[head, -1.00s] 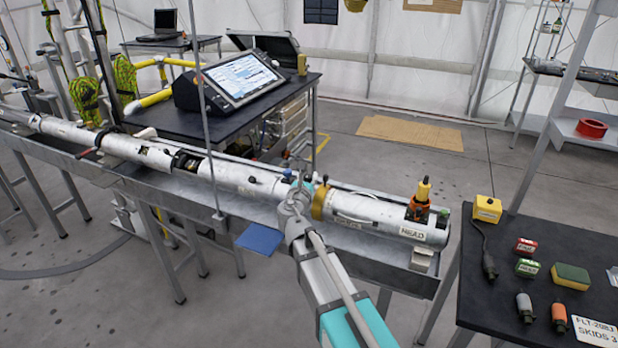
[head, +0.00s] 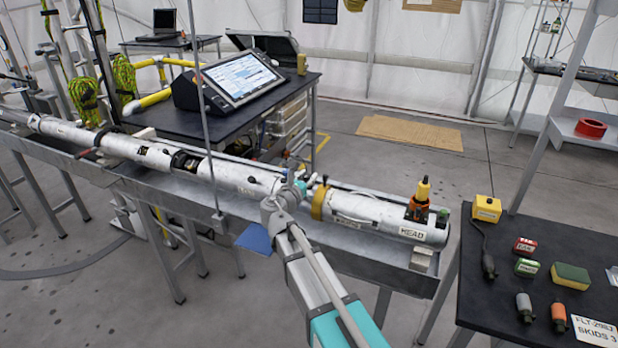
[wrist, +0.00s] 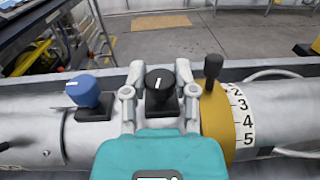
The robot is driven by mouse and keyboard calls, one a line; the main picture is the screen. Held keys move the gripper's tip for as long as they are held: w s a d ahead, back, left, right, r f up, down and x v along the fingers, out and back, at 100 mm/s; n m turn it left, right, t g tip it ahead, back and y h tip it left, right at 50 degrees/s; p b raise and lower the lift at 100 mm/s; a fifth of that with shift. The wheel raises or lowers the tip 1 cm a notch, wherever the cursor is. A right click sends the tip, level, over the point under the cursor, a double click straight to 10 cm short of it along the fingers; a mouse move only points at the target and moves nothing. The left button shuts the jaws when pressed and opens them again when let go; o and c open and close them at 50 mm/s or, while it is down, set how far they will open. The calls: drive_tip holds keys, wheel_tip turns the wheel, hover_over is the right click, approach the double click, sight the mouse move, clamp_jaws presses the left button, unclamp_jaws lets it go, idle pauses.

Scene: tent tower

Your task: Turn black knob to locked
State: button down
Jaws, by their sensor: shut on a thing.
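The black knob (wrist: 160,84) stands on a dark square base on the white tube (head: 240,178) and carries a white pointer line on its top. My gripper (wrist: 159,98) has one grey finger on each side of the knob and is shut on it. In the head view my gripper (head: 296,186) is at the tube, left of the gold collar, and largely hides the knob. No locked or unlocked marking can be read around the knob.
A blue knob (wrist: 88,92) stands just left of the left finger. A gold collar (wrist: 215,115) with a black lever (wrist: 212,66) is close on the right. The tube lies in a long metal trough (head: 390,270). A black table (head: 540,255) with small parts stands at right.

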drive_tip(key=m+g+h, duration=0.2)
drive_tip(key=h, duration=0.1)
drive_tip(key=m+g+h, duration=0.2)
drive_tip(key=m+h, duration=0.1)
drive_tip(key=shift+w+a+g+h, duration=0.15)
drive_tip(key=shift+w+g+h, duration=0.05)
drive_tip(key=shift+g+h, duration=0.2)
drive_tip(key=shift+s+m+g+h, duration=0.15)
drive_tip(key=shift+m+g+h, duration=0.85)
drive_tip(key=shift+m+g, duration=0.35)
drive_tip(key=shift+s+g, duration=0.1)
drive_tip(key=shift+g, duration=0.25)
drive_tip(key=shift+c, duration=2)
unclamp_jaws()
drive_tip(key=shift+s+a, duration=0.1)
drive_tip(key=shift+a, duration=0.2)
drive_tip(key=shift+v, duration=3.55)
drive_tip(key=shift+f, duration=0.15)
